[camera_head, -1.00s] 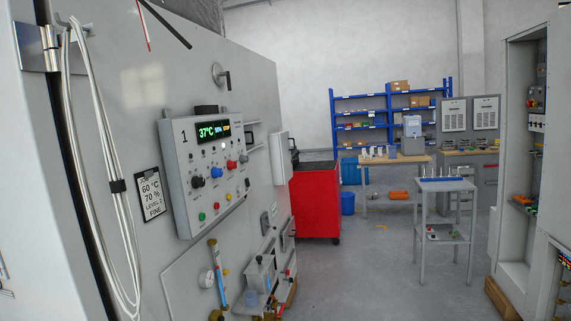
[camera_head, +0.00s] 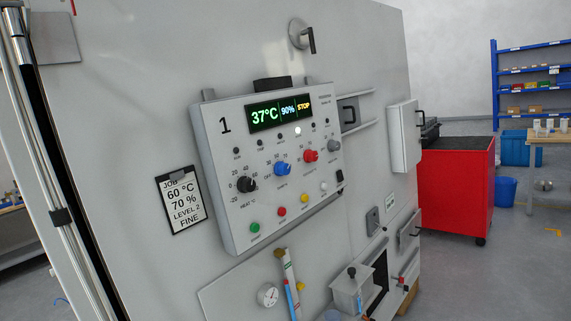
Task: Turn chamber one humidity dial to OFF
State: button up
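The chamber one control panel (camera_head: 215,165), marked 1, is on the grey chamber wall, tilted in the view. Its display (camera_head: 280,113) reads 37°C, 90% and STOP. A row of knobs runs under it: a black heat dial (camera_head: 246,184), a blue dial (camera_head: 282,169), a red dial (camera_head: 310,156) and a grey dial (camera_head: 333,146). The blue dial has a numbered scale; it may be the humidity dial, but its label and pointer are too small to read surely. My gripper is not in view.
A job card (camera_head: 181,203) left of the panel reads 60 °C, 70 %, level 2, fine. Below the panel are a gauge (camera_head: 268,295) and a shelf-like fixture (camera_head: 352,291). A red cabinet (camera_head: 455,190) stands right, with open floor beside it.

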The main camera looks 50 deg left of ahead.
aim_at(281, 169)
jog(key=u, duration=0.55)
jog(key=i, duration=1.05)
jog(key=u, duration=0.85)
jog(key=k, duration=0.65)
jog(key=u, duration=0.15)
jog(key=i, duration=0.8)
jog(key=z, duration=0.1)
